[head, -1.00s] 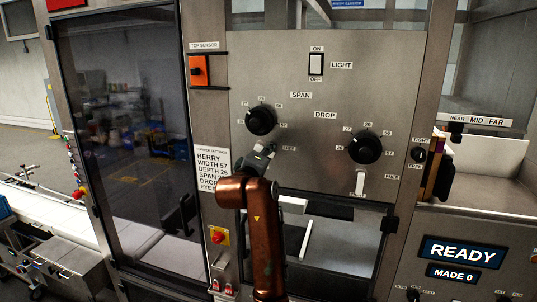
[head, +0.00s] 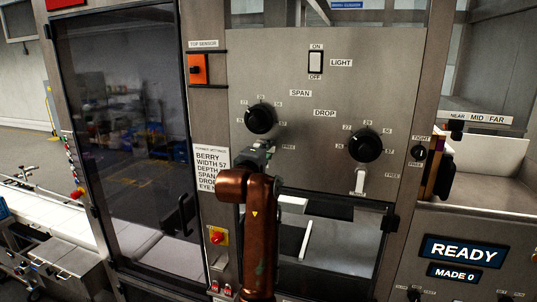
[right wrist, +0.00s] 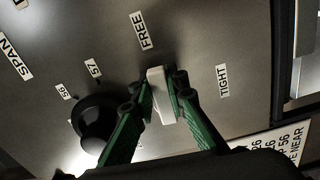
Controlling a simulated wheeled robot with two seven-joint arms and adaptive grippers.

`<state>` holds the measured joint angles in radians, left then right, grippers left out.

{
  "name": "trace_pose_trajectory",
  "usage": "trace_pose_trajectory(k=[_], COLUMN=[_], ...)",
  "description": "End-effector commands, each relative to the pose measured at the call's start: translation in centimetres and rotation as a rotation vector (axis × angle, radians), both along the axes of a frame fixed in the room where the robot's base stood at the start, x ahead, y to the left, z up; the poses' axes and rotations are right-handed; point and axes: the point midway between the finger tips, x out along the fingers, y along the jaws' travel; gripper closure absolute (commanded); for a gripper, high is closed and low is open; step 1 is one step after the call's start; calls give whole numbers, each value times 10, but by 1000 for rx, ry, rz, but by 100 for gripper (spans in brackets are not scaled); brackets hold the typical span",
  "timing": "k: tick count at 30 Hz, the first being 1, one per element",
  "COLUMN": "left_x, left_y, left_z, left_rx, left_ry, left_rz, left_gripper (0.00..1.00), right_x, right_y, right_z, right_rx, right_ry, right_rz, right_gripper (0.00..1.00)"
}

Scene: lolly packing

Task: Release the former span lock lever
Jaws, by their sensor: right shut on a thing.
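The span lock lever (right wrist: 160,95) is a pale white block below the span knob on the former's steel panel. In the right wrist view it stands between the FREE label (right wrist: 143,31) and the TIGHT label (right wrist: 222,80). My right gripper (right wrist: 163,92) has its green fingers closed around the lever, one on each side. In the head view my right gripper (head: 257,157) is at the panel just under the black span knob (head: 260,119), and the lever there is mostly hidden by it. The knob also shows in the right wrist view (right wrist: 95,122). My left gripper is not in view.
The drop knob (head: 365,145) and its white lever (head: 360,180) are to the right on the same panel. A settings card (head: 211,168) is left of my gripper. Below the panel is a window opening (head: 340,240).

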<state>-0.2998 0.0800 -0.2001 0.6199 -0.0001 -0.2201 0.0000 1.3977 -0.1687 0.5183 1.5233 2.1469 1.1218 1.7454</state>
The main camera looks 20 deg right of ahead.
Motion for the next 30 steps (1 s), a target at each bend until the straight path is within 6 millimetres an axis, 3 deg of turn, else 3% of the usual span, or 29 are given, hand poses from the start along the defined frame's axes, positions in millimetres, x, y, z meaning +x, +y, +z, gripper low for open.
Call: trace_pose_trajectory(k=[13, 14, 21, 30], left_x=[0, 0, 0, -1], left_y=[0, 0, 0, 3], left_z=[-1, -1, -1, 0], left_rx=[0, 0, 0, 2], left_ry=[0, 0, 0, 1], left_rz=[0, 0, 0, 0], left_gripper=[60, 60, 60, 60], right_x=[0, 1, 0, -1], right_y=[1, 1, 1, 1], right_z=[1, 1, 1, 2], right_rx=[-56, -55, -55, -55], right_ry=[42, 42, 41, 38], right_rz=[1, 1, 1, 1], right_gripper=[100, 85, 69, 68])
